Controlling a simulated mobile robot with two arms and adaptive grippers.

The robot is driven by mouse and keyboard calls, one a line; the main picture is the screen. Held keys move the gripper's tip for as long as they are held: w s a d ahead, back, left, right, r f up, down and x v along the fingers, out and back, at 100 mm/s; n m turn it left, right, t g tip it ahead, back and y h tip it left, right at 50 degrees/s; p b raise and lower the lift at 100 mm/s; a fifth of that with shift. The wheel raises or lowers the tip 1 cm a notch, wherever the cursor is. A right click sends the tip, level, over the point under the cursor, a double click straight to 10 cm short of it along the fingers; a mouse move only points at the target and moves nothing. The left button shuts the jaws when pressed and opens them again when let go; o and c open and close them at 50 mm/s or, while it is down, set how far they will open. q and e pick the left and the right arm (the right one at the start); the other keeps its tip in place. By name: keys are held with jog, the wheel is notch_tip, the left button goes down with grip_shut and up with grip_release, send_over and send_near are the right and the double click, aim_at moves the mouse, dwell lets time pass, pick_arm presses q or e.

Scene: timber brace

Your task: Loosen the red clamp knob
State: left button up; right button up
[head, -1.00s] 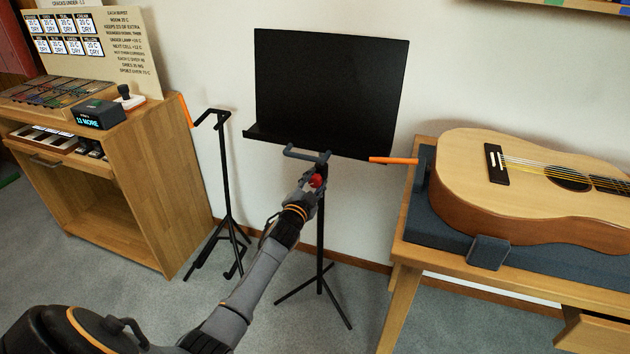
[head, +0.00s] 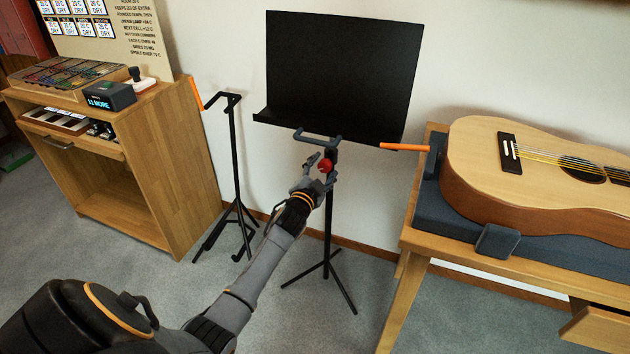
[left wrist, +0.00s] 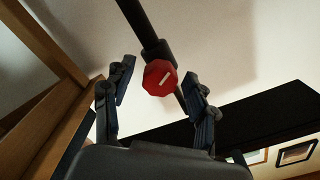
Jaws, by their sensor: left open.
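The red clamp knob (head: 325,166) is on the post of the black music stand (head: 335,75), just below a grey handle bar (head: 318,138). In the left wrist view the knob (left wrist: 160,78) shows as a red faceted disc with a pale bar mark on its face. My left gripper (head: 322,170) is at the knob in the head view. In the left wrist view its open fingers (left wrist: 162,95) stand on either side of the knob, with gaps between them and it. My right gripper is not in view.
A second, smaller black stand (head: 235,150) is left of the music stand. A wooden cabinet (head: 180,170) is further left. A bench (head: 405,240) with a guitar (head: 480,160) stands at the right. An orange bar (head: 404,147) sticks out from the bench side.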

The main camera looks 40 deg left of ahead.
pick_arm(q)
jog(key=v, duration=1.1)
jog(key=shift+w+a, duration=0.1)
